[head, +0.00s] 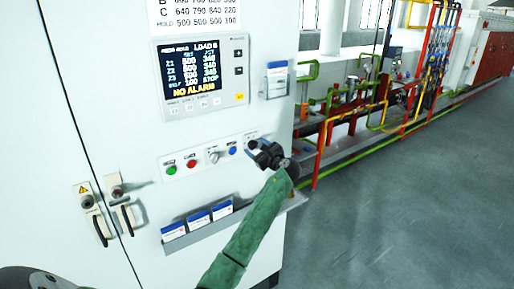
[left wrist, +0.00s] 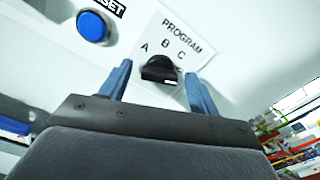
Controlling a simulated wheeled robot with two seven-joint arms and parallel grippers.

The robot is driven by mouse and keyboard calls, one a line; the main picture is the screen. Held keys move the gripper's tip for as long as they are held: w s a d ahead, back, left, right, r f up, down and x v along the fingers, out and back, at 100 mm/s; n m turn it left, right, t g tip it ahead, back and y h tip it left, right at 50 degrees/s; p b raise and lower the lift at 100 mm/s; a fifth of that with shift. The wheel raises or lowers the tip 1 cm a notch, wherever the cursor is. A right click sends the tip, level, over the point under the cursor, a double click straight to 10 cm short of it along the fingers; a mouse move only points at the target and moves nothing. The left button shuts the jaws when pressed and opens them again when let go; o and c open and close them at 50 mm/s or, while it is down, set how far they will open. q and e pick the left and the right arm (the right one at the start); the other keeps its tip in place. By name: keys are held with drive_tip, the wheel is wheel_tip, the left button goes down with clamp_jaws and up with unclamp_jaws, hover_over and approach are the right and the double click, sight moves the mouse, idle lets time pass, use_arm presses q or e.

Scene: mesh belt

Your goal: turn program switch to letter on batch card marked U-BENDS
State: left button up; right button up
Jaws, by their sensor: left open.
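The program switch (left wrist: 160,68) is a black knob on a white plate marked PROGRAM, with letters A, B and C around it, in the left wrist view. A short white mark shows on its near edge; I cannot tell which letter it points to. My left gripper (left wrist: 156,72) is open, its two blue fingers on either side of the knob; contact is unclear. My right gripper is out of view.
A blue button (left wrist: 93,27) is close left of the switch plate. The display (head: 202,72) reads LOAD and NO ALARM. A card holder (head: 277,82) is on the panel's right side. Door handles (head: 100,228) are at left. Pipes (head: 345,120) stand beyond; the floor (head: 400,200) is clear.

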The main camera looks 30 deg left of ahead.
use_arm(q)
drive_tip(key=shift+c, duration=0.2)
drive_tip(key=c, duration=0.9)
drive_tip(key=shift+f+n+b, duration=0.2)
drive_tip(key=shift+n+b, duration=0.3)
drive_tip(key=shift+b, duration=0.35)
drive_tip(key=shift+c, duration=0.2)
use_arm(e)
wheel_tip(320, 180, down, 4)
drive_tip(key=b, duration=0.2)
use_arm(q)
drive_tip(key=n+b, duration=0.7)
drive_tip(key=shift+b, duration=0.4)
drive_tip(key=shift+n+b, duration=0.3)
drive_tip(key=shift+n, duration=0.2)
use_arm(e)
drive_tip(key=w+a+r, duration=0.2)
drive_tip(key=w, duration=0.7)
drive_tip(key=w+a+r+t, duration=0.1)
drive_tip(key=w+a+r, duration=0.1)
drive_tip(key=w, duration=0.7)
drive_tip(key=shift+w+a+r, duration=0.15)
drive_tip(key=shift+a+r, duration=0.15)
